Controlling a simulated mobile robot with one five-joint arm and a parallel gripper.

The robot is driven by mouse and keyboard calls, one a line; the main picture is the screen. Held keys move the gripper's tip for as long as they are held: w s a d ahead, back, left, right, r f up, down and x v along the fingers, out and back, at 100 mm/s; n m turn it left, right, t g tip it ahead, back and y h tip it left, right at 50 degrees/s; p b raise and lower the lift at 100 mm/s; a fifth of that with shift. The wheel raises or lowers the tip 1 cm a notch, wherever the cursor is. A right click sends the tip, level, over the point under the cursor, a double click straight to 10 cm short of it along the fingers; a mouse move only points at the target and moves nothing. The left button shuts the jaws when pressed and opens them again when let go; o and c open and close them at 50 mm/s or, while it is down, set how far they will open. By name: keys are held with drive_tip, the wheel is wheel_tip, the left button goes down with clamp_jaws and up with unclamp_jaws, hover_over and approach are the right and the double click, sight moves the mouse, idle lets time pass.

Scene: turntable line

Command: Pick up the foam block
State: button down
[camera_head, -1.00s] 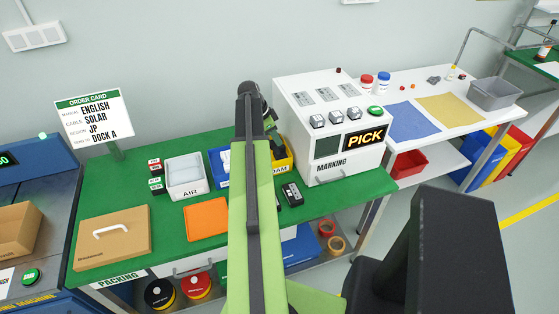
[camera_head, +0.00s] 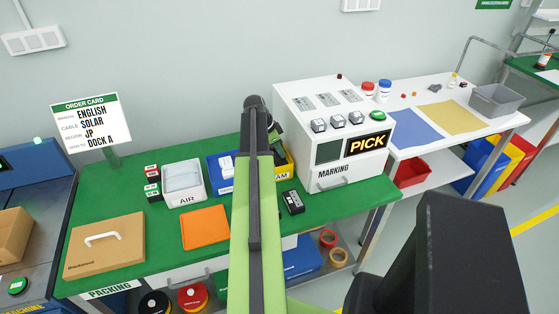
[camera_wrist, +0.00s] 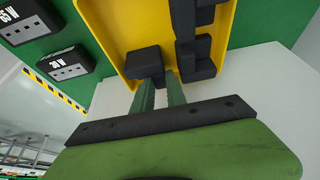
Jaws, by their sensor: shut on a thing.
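The yellow foam bin (camera_head: 284,169) stands on the green bench, partly hidden behind my arm in the head view. In the wrist view the yellow bin (camera_wrist: 118,30) fills the upper middle and holds several dark foam blocks (camera_wrist: 197,55). My gripper (camera_wrist: 161,80) reaches over the bin with its two green fingers close together. It is shut on a dark foam block (camera_wrist: 144,60) at the fingertips. I cannot tell whether this block is clear of the bin floor. The fingertips are hidden in the head view.
The white marking machine (camera_head: 335,130) stands close right of the bin. A blue bin (camera_head: 218,170) is close on its left. A black adapter (camera_head: 292,202) lies in front. An orange folder (camera_head: 205,227) and a cardboard box (camera_head: 105,245) lie further left on the bench.

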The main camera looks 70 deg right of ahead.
wheel_tip(320, 180, up, 5)
drive_tip(key=p, duration=0.4)
drive_tip(key=shift+f+p, duration=0.1)
drive_tip(key=shift+p, duration=0.3)
drive_tip(key=s+a+r+p, duration=0.6)
drive_tip(key=s+a, duration=0.2)
drive_tip(key=shift+s, duration=0.2)
drive_tip(key=shift+r, duration=0.1)
